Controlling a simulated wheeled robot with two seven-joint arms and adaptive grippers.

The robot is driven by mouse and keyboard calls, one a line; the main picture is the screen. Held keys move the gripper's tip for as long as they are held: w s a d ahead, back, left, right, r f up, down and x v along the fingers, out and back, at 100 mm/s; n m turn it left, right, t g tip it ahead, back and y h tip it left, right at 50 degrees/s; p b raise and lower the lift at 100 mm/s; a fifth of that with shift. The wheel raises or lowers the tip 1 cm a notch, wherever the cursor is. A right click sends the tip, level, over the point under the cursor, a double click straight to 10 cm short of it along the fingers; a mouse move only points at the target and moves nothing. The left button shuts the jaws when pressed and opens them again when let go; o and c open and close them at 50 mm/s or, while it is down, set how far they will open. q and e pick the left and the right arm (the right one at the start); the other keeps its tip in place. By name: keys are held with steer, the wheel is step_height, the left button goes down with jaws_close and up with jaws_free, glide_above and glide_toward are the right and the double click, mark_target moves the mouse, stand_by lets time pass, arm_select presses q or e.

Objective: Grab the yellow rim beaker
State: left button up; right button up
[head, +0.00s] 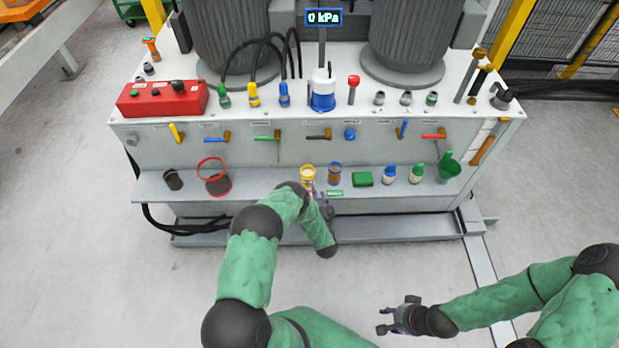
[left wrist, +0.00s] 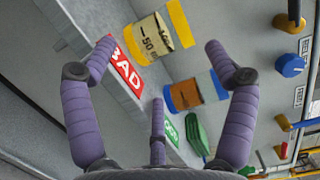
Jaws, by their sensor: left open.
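The yellow rim beaker (head: 308,173) stands on the front shelf of the gantry, left of a blue-rimmed beaker with amber contents (head: 334,174). In the left wrist view the yellow rim beaker (left wrist: 152,38) shows pale contents and dark scale marks, and its yellow rim faces right. My left gripper (head: 322,205) is just in front of the shelf, beside the beaker. In the left wrist view my left gripper (left wrist: 159,50) has its fingers spread and empty, with the beaker beyond the fingertips. My right gripper (head: 388,320) is open and empty above the floor.
The blue-rimmed beaker (left wrist: 195,92) is close beside the target. A red BAD label (left wrist: 126,68) and a green label (left wrist: 172,128) mark the shelf front. A green block (head: 362,179) and small bottles stand right; a red-rimmed beaker (head: 216,184) stands left. Valve handles project above the shelf.

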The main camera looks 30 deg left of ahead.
mark_target(309, 180)
arm_select(q)
steer(key=shift+b+x, duration=1.05)
steer(key=shift+x, duration=2.45)
steer(key=c, duration=1.1)
